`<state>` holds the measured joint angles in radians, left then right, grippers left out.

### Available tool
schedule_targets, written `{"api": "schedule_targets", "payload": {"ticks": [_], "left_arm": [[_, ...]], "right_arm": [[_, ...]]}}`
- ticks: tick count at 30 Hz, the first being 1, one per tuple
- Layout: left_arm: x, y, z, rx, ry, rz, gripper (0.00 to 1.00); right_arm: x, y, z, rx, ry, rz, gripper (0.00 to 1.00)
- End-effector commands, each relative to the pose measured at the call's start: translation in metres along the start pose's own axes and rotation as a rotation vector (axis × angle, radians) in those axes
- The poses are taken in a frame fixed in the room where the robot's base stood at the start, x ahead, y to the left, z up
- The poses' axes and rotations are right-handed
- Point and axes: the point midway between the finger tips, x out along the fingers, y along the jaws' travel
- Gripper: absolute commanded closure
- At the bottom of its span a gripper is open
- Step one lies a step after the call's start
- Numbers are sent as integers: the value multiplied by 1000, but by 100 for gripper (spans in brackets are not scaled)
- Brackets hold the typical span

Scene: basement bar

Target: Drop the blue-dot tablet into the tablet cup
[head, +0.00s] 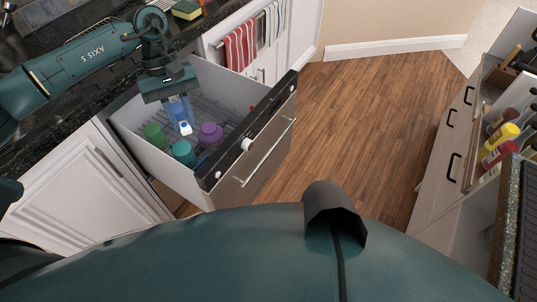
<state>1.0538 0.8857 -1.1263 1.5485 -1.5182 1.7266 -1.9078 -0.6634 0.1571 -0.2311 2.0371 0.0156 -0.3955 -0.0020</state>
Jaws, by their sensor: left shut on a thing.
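My left gripper (181,112) points down into an open pull-out drawer (222,190). Its blue fingers are shut on a small white tablet with a blue mark (186,128), held over the drawer's rack. My right gripper is not in view.
In the drawer stand a green cup (155,136), a teal cup (184,153) and a purple cup (211,134). Striped towels (241,46) hang behind. A sponge (187,10) lies on the counter. Bottles (503,134) stand at right. The wooden floor (345,120) is clear.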

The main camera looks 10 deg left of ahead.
Motion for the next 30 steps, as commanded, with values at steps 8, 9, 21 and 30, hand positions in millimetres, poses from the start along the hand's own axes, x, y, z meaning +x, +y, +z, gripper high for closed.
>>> {"api": "schedule_targets", "payload": {"ticks": [8,9,21,30], "left_arm": [[1,-4,-6,-37,0,12,100],[2,-4,-6,-38,0,12,100],[37,-4,-20,-39,-1,10,100],[56,-4,-28,-38,-1,11,100]], "right_arm": [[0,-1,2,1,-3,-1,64],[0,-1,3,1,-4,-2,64],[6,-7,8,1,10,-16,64],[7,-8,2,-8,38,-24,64]]}}
